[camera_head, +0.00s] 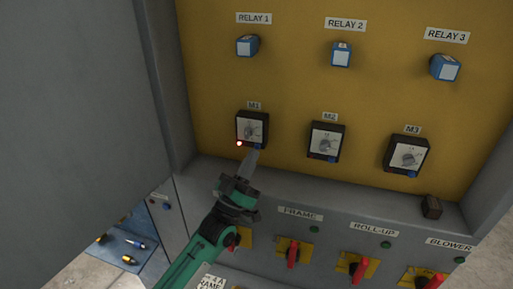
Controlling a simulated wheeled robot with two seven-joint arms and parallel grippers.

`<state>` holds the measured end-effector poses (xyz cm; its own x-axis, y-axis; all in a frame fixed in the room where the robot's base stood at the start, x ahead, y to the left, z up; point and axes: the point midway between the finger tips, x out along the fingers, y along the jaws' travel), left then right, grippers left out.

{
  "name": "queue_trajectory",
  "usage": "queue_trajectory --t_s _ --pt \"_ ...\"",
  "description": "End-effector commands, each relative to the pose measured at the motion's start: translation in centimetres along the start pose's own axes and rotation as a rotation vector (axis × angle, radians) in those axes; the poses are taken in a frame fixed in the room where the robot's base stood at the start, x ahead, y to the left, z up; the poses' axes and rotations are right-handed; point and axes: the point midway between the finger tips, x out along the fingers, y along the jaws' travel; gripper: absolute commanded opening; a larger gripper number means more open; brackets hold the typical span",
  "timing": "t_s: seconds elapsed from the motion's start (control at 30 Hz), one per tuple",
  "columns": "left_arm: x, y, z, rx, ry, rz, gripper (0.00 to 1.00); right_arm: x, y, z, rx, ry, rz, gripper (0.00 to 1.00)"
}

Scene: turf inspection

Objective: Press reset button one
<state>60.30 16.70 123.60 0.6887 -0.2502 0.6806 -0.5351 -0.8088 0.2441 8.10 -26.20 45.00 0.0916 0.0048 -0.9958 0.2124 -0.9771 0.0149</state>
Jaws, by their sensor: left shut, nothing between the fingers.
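The M1 unit (251,130) is a dark box with a pale dial face on the yellow panel. A glowing red light (239,143) shows at its lower left. A small blue button (259,147) shows at its lower right, partly hidden by my fingers. My left gripper (252,157) is shut and empty, its tip right at the lower edge of M1 by the blue button. I cannot tell whether it touches the button. No button is labelled "reset one" legibly. My right gripper is not in view.
M2 (325,140) and M3 (407,155) sit to the right on the panel, with several blue relays above. A grey ledge and red rotary handles (293,254) lie below. A grey cabinet door (75,100) fills the left. A small dark block (431,207) rests on the ledge.

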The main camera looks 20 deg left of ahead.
Motion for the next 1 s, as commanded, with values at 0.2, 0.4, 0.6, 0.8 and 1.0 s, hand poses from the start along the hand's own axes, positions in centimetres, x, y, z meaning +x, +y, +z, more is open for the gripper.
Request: queue_trajectory --t_s 0.2,0.4,0.6,0.8,1.0 --pt "0.00 0.00 0.00 0.000 0.000 0.000 0.00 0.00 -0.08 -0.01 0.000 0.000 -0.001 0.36" --pt "0.00 0.00 0.00 0.000 0.000 0.000 0.00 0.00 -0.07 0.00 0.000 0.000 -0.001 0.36" --pt "0.00 0.00 0.00 0.000 0.000 0.000 0.00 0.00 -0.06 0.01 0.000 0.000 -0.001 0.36" --pt "0.12 -0.12 0.14 0.000 0.000 0.000 0.00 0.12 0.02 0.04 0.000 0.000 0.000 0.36" --pt "0.56 -0.43 0.46 0.000 0.000 0.000 0.00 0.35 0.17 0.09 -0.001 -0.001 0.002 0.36"
